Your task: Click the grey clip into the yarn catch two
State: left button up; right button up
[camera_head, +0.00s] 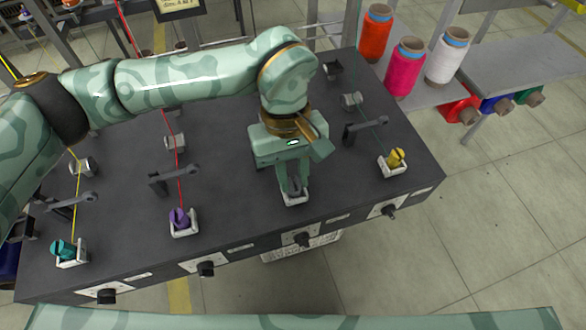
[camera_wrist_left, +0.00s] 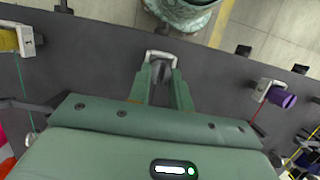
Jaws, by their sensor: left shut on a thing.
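My left gripper (camera_head: 292,186) points down over a white yarn catch (camera_head: 295,199) near the front edge of the dark machine top. Its fingers (camera_wrist_left: 162,88) are shut on the grey clip (camera_head: 296,185), which shows small and partly hidden between them. In the left wrist view the clip is at or in the mouth of the white catch (camera_wrist_left: 161,54). I cannot tell whether it is seated. My right gripper is not in view.
Other catches hold a teal clip (camera_head: 62,249), a purple clip (camera_head: 179,217) and a yellow clip (camera_head: 396,158). Dark guide arms (camera_head: 174,179) stand behind them, with taut yarns. Black knobs (camera_head: 303,240) line the front face. Yarn cones (camera_head: 405,68) stand on the shelf at right.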

pick_arm(q)
jog(key=o, duration=1)
jog(key=p+v, duration=0.2)
jog(key=v, duration=1.4)
jog(key=shift+w+r, duration=0.1)
jog(key=shift+r, duration=0.1)
